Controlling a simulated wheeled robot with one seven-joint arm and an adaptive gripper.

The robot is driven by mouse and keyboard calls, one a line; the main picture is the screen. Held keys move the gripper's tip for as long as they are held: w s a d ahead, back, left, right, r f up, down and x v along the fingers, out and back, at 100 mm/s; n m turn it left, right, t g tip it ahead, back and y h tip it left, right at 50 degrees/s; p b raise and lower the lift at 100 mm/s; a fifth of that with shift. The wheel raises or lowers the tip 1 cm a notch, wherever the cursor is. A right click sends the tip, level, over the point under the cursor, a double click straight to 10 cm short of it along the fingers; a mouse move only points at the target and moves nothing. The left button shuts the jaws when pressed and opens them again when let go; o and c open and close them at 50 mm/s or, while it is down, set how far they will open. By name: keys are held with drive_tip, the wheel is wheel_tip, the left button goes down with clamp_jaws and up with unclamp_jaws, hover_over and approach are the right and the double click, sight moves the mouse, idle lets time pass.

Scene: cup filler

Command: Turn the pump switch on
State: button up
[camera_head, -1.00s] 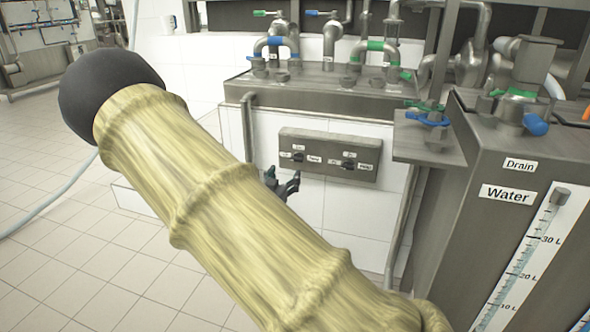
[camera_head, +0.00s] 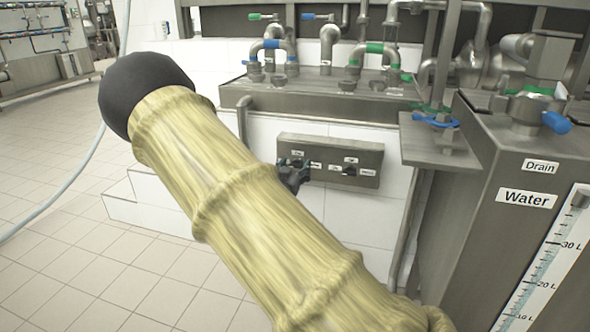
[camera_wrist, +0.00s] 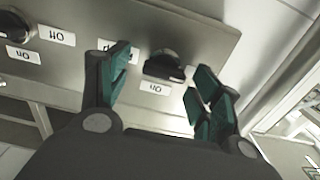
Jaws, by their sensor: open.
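The steel switch panel (camera_head: 325,148) is on the white tiled wall and carries two black rotary switches. My gripper (camera_head: 294,172) is at the panel's left switch and partly covers it in the head view. In the wrist view, which is upside down, that left switch (camera_wrist: 165,66) lies between the two open fingers of my gripper (camera_wrist: 160,75), with an "On" label (camera_wrist: 155,88) beside it. I cannot tell whether a finger touches it. The right switch (camera_head: 349,170) also shows in the wrist view (camera_wrist: 14,25). The label naming the pump is not readable.
A steel ledge with pipes and valves (camera_head: 320,95) is above the panel. A grey tank (camera_head: 510,215) labelled Water and Drain stands at the right. A vertical pipe (camera_head: 405,235) runs right of the panel. The tiled floor at left is clear.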

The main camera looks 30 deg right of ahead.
drive_tip(key=shift+w+a, duration=0.1)
drive_tip(key=shift+a, duration=0.05)
drive_tip(key=shift+c, duration=0.8)
drive_tip(key=c, duration=0.9)
drive_tip(key=shift+o, duration=0.2)
